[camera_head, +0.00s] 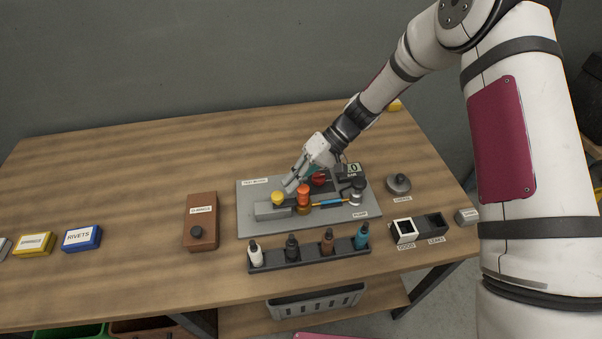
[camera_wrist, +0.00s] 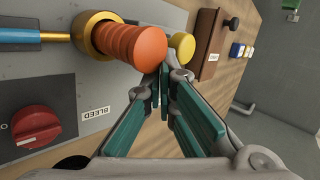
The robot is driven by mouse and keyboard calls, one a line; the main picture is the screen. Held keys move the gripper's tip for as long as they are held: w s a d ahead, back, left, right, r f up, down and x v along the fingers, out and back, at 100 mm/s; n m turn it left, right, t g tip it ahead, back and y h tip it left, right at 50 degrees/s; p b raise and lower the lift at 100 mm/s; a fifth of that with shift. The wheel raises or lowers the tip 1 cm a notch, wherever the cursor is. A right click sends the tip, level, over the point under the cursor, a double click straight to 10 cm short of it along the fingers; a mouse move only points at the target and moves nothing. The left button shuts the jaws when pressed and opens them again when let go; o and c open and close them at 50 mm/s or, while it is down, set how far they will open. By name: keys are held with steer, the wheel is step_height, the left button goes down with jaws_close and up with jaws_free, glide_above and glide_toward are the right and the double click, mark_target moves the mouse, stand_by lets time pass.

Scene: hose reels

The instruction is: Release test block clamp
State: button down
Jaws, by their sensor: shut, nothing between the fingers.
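The test block (camera_head: 268,212) is a grey fixture on a grey plate (camera_head: 250,228). A yellow knob (camera_head: 278,198) sits on it, and beside it a ribbed orange piece (camera_head: 303,190) stands on a brass collar. A blue hose piece (camera_head: 331,203) runs right from the collar. I cannot tell which part is the clamp. My gripper (camera_head: 289,187) is shut and empty, just behind the yellow and orange parts. In the wrist view its fingertips (camera_wrist: 162,82) meet near the orange piece (camera_wrist: 132,46), with the yellow knob (camera_wrist: 182,48) just beyond; contact is unclear.
A red BLEED knob (camera_wrist: 35,126) and a gauge (camera_head: 353,169) are on the plate's right side. A rack (camera_head: 310,262) of several coloured bottles stands in front. A brown box (camera_head: 201,222) is left; GOOD and LEAKS bins (camera_head: 405,230) are right. The table's back left is clear.

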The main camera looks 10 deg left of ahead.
stand_by(0.3)
steer(key=shift+s+a, duration=0.25)
steer(key=shift+a, duration=0.65)
steer(key=shift+s+a, duration=0.25)
steer(key=shift+a, duration=0.65)
